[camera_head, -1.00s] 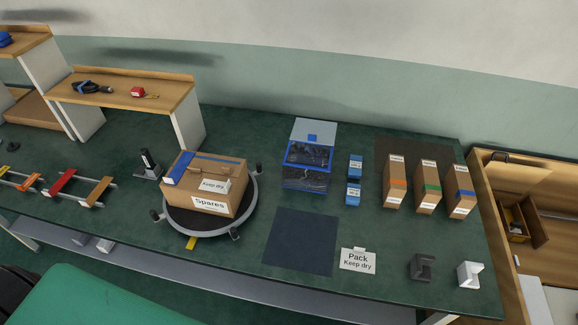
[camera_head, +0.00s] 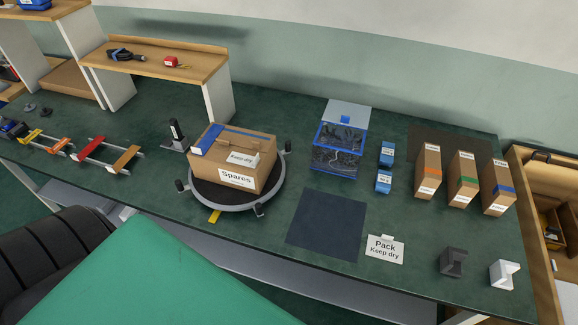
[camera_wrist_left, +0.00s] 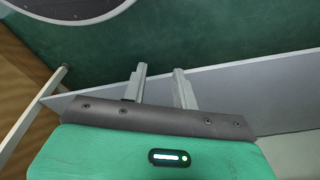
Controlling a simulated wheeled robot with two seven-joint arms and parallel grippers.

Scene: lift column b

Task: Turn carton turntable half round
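The carton (camera_head: 258,182) is a closed brown box with blue tape, a "Spares" label on its front and a "Keep dry" label on top. It sits on the turntable (camera_head: 236,206), a dark disc with a grey ring and several dark upright knobs on its rim. A yellow mark (camera_head: 214,216) lies on the bench at its front. In the left wrist view, part of the turntable's ring (camera_wrist_left: 92,18) shows at the top left. My left gripper (camera_wrist_left: 159,70) is open and empty, apart from the ring, near the bench's edge. My right gripper is in neither view.
A black post device (camera_head: 176,136) stands close to the turntable's left. A wooden shelf (camera_head: 150,55) rises behind. Right of the turntable are a dark mat (camera_head: 327,225), a "Pack Keep dry" sign (camera_head: 385,248) and a blue open-lidded box (camera_head: 336,160). The front bench edge is close.

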